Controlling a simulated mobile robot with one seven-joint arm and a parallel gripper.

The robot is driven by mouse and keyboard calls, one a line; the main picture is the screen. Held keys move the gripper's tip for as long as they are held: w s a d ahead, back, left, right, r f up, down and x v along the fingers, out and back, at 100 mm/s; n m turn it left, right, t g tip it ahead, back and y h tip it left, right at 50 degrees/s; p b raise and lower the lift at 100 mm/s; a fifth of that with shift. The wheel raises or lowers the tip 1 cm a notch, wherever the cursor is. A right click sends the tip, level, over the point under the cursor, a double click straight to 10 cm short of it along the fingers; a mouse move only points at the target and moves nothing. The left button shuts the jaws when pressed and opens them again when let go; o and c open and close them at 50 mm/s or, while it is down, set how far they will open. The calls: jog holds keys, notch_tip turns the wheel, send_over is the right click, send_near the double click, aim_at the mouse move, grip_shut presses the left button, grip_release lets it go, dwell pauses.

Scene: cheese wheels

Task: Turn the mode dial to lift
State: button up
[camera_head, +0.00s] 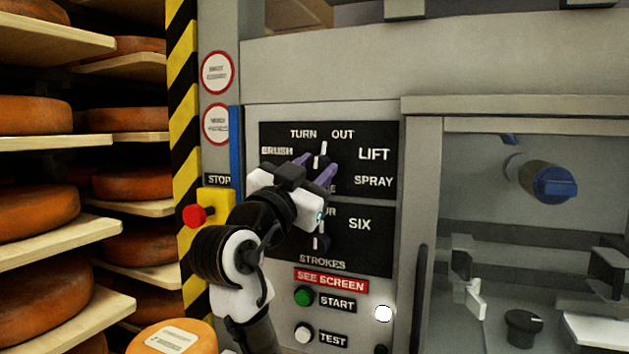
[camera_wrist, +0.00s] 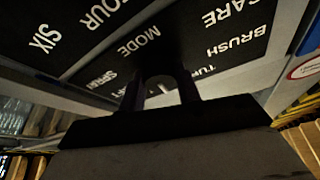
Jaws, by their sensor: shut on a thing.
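The mode dial (camera_head: 322,149) is on the upper black label panel (camera_head: 382,140), which reads TURN, OUT, LIFT, SPRAY and BRUSH. The dial's white pointer stands nearly upright, between TURN and OUT. In the wrist view, my gripper's dark fingers (camera_wrist: 160,88) stand either side of the dim dial, below the word MODE.
A second dial (camera_head: 323,240) with SIX and STROKES labels sits just below. Under it are a green START button (camera_head: 304,296) and a white TEST button (camera_head: 304,333). A red stop button (camera_head: 195,215) is at left. Cheese shelves (camera_head: 70,140) stand further left, a glazed cabinet (camera_head: 520,240) at right.

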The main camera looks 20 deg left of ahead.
jog(key=m+g+h, duration=0.1)
jog(key=m, duration=0.2)
jog(key=m+g+h+b, duration=0.1)
jog(key=m+h, duration=0.1)
jog(key=m, duration=0.2)
jog(key=shift+a+m, duration=0.15)
jog(key=shift+m, duration=0.15)
jog(key=m+g, duration=0.1)
jog(key=m, duration=0.2)
jog(key=m+g+h, duration=0.1)
jog(key=m, duration=0.2)
jog(key=shift+r+m, duration=0.15)
jog(key=shift+m, duration=0.15)
jog(key=shift+g, duration=0.3)
jog(key=o, duration=1)
jog(key=shift+c, duration=0.2)
jog(key=shift+s, duration=0.1)
jog(key=b+v, duration=0.2)
jog(key=v, duration=1.1)
jog(key=shift+s+b, duration=0.3)
jog(key=shift+a, duration=0.15)
